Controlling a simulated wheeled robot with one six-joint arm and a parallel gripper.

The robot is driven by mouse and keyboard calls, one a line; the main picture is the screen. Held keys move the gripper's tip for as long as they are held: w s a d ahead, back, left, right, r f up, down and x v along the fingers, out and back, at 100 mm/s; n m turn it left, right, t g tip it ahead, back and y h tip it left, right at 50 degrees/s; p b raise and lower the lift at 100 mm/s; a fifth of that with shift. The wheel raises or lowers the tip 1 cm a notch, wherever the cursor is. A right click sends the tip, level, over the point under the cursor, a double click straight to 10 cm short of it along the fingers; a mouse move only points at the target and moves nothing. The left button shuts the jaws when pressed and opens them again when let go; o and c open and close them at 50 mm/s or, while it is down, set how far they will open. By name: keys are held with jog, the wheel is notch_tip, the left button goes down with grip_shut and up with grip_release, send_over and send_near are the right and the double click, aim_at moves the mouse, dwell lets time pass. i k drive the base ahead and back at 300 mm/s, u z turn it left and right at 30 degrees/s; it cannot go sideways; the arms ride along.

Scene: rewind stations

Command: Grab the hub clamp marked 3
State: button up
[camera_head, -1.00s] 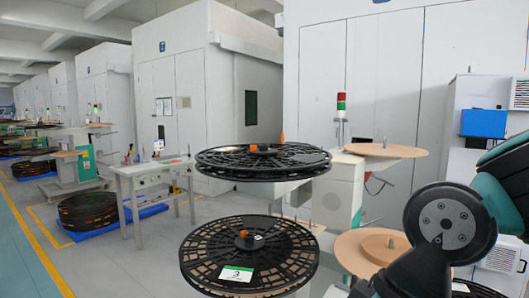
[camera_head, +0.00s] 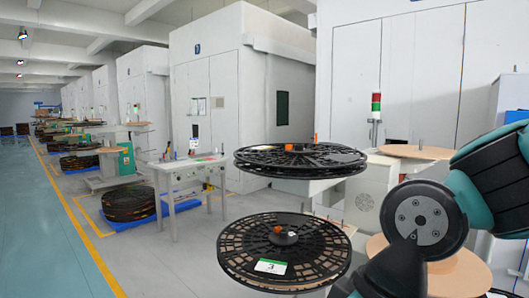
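A large black slotted reel (camera_head: 240,247) lies flat, low in the middle of the head view. A white and green card (camera_head: 271,266) on it appears to read 3. At its hub is a dark round clamp (camera_head: 286,236) with an orange piece on its left side. A second stack of black reels (camera_head: 262,161) sits higher and behind, with a small orange part (camera_head: 288,147) near its middle; I can read no number there. My arm fills the right side. My gripper is not in view, and nothing is seen touching the clamp.
Behind stand a grey machine (camera_head: 362,200) with a red and green signal light (camera_head: 376,105), and tan discs (camera_head: 414,152). A white table (camera_head: 185,164) stands left of the reels, with stacked reels (camera_head: 128,203) beyond. The blue-green aisle (camera_head: 62,235) at left is clear.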

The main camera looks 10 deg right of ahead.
aim_at(299, 148)
jog(key=u, duration=0.1)
jog(key=i, duration=1.95)
jog(key=u, duration=0.5)
